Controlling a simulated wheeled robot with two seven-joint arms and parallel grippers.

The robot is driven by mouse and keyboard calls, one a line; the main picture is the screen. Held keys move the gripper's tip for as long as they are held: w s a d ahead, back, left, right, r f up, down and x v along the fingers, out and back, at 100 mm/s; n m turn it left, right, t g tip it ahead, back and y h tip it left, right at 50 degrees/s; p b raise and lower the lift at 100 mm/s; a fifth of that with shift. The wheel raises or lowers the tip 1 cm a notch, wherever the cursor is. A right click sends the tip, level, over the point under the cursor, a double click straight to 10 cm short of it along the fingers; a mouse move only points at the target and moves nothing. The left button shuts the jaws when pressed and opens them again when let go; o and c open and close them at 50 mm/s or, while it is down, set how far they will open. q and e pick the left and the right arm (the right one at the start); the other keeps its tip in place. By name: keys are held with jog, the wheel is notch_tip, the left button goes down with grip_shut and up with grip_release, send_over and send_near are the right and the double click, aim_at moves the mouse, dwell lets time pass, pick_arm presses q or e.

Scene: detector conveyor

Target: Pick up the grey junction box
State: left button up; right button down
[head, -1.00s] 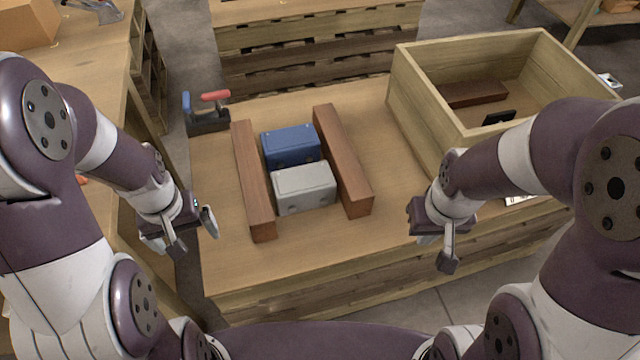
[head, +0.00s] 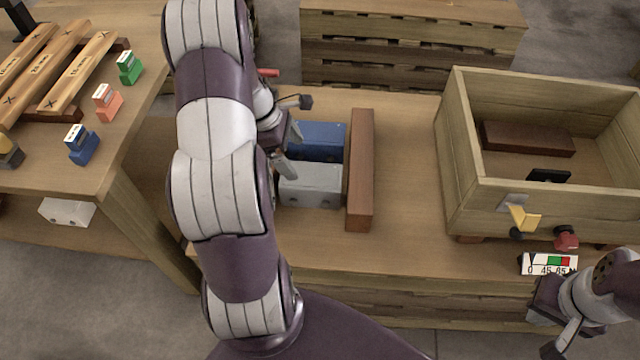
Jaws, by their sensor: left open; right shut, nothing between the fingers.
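The grey junction box (head: 311,187) lies on the wooden table, in front of a blue box (head: 317,140) of similar shape. A brown wooden rail (head: 360,170) stands just right of both boxes. My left gripper (head: 293,132) is open and above the left part of the two boxes, fingers spread over the blue box and the grey box's back left edge. I cannot tell whether it touches either. My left arm hides what lies left of the boxes. My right gripper (head: 566,346) is shut and empty at the lower right, away from the boxes.
A wooden crate (head: 450,150) with a brown block (head: 527,138) inside stands right. A small gauge card (head: 548,263) lies before it. A side table (head: 120,150) at left holds coloured blocks and wooden bars. The tabletop between rail and crate is clear.

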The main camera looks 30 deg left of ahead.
aim_at(310, 175)
pick_arm(q)
jog(key=b+x, duration=0.2)
jog(key=x, duration=0.4)
jog(key=shift+w+d+f, duration=0.1)
jog(key=shift+d+f, duration=0.05)
jog(key=shift+f, duration=0.25)
jog(key=b+x, duration=0.2)
jog(key=x, duration=0.3)
jog(key=shift+d, duration=0.1)
jog(key=shift+d+f, duration=0.1)
jog(key=shift+f, duration=0.1)
jog(key=shift+r, duration=0.15)
jog(key=shift+c, duration=0.3)
jog(key=c, duration=1.5)
jog(key=shift+w, duration=0.1)
jog(key=shift+c, duration=0.5)
jog(key=shift+r, duration=0.15)
